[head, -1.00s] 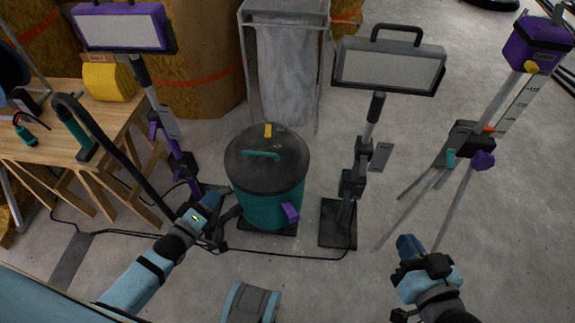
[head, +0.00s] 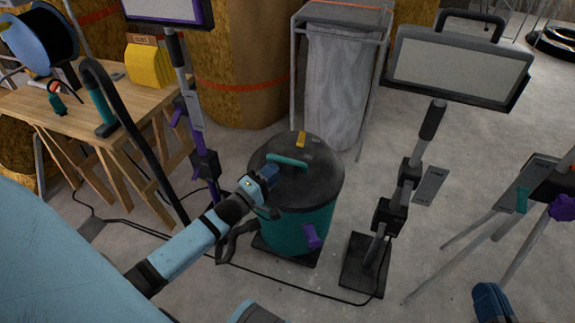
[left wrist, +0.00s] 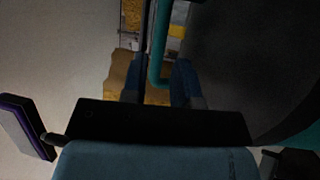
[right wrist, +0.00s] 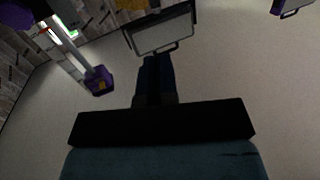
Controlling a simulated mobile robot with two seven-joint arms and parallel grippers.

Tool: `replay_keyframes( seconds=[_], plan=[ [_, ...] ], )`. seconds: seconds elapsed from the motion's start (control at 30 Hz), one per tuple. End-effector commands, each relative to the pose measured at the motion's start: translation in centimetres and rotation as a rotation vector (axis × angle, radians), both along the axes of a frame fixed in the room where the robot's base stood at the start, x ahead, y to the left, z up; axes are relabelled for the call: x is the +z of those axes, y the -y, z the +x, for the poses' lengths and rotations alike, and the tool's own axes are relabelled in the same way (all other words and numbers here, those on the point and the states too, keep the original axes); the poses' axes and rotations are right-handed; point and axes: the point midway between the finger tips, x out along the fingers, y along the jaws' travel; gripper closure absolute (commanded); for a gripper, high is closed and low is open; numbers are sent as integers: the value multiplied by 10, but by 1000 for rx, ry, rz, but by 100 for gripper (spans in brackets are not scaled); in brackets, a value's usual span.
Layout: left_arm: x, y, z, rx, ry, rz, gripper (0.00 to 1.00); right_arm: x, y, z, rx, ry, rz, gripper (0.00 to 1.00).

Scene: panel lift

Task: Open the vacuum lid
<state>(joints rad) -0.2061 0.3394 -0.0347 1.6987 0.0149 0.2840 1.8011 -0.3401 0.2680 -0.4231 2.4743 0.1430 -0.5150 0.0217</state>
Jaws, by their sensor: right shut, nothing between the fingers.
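The vacuum (head: 290,228) is a teal drum with a dark round lid (head: 325,175), which sits level on it. My left gripper (head: 268,174) is at the lid's left side, close to the handle's left end. In the left wrist view its fingers (left wrist: 158,82) are apart and the teal handle (left wrist: 157,45) shows between them; contact cannot be told. My right gripper (head: 490,300) is shut and empty at the lower right, away from the vacuum.
A grey work light (head: 458,68) on a stand is right of the vacuum, a purple one (head: 165,10) behind left. A tripod (head: 460,240) stands at the right. A wooden table (head: 85,105) is at the left. A black cable and hose lie around the vacuum.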

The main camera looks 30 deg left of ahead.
Motion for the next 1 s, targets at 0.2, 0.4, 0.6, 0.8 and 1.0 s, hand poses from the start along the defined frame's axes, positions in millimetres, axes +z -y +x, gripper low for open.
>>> replay_keyframes(
  seconds=[0.2,0.4,0.6,0.8,1.0],
  plan=[
    [5,7,40,0,2,2,73,-2,5,8,-4,93,-51,100],
    [9,10,57,0,-1,2,73,0,7,11,-7,135,-79,100],
    [10,10,60,0,-1,1,73,3,8,12,-5,150,-90,100],
    [10,10,59,-1,-1,1,89,3,8,11,-5,149,-88,100],
    [10,10,59,-1,-1,1,100,3,7,11,-7,147,-84,100]
  ],
)
